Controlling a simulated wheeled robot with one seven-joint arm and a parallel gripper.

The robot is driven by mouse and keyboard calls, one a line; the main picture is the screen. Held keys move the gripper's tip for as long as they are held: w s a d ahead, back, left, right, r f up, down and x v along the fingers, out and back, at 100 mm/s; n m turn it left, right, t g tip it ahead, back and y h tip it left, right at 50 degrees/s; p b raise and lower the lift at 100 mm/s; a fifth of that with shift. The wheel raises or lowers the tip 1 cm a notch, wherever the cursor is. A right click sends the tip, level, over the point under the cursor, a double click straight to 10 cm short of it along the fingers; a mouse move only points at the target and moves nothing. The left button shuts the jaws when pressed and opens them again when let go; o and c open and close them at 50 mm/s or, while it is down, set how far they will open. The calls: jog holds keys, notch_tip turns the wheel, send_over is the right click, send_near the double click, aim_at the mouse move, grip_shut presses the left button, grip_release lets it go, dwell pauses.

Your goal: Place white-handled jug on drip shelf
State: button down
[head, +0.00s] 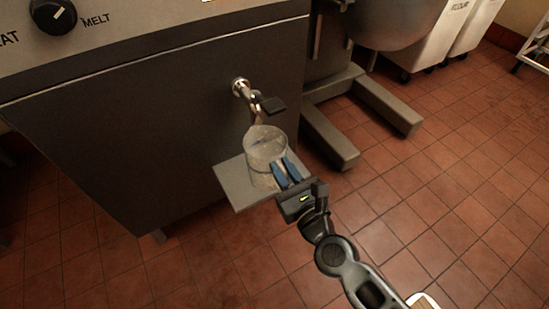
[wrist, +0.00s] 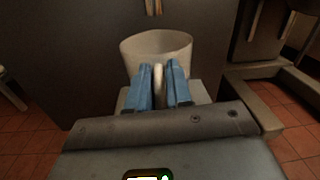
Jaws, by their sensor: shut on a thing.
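The jug (head: 264,150) is a pale, translucent cup-like vessel, upright at the drip shelf (head: 237,186), a flat grey plate on the front of the dark machine. It sits below the tap (head: 256,103). I cannot tell whether its base touches the shelf. My gripper (head: 285,170) has blue fingers shut on the jug's handle. In the wrist view the jug (wrist: 157,46) stands ahead, and its white handle (wrist: 159,84) is between the fingers (wrist: 164,84). The shelf (wrist: 199,93) shows behind and beside the fingers.
The dark machine (head: 160,130) has a knob (head: 53,15) marked MELT at upper left. A mixer's grey legs (head: 330,137) stand on the floor to the right of the shelf. White bins (head: 425,45) are at the back. The tiled floor (head: 450,190) at right is open.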

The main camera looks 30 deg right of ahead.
aim_at(277, 160)
jog(key=shift+w, duration=0.5)
jog(key=w, duration=0.2)
jog(key=shift+w+d+r, duration=0.1)
jog(key=shift+w+d, duration=0.05)
jog(key=shift+w, duration=0.25)
jog(key=shift+w+f+b, duration=0.2)
jog(key=shift+f+b, duration=0.2)
jog(key=shift+f, duration=0.55)
jog(key=c, duration=1)
grip_release()
jog(key=shift+c, duration=0.2)
jog(key=s, duration=1.2)
jog(key=shift+a+b, duration=0.35)
jog(key=shift+a, duration=0.05)
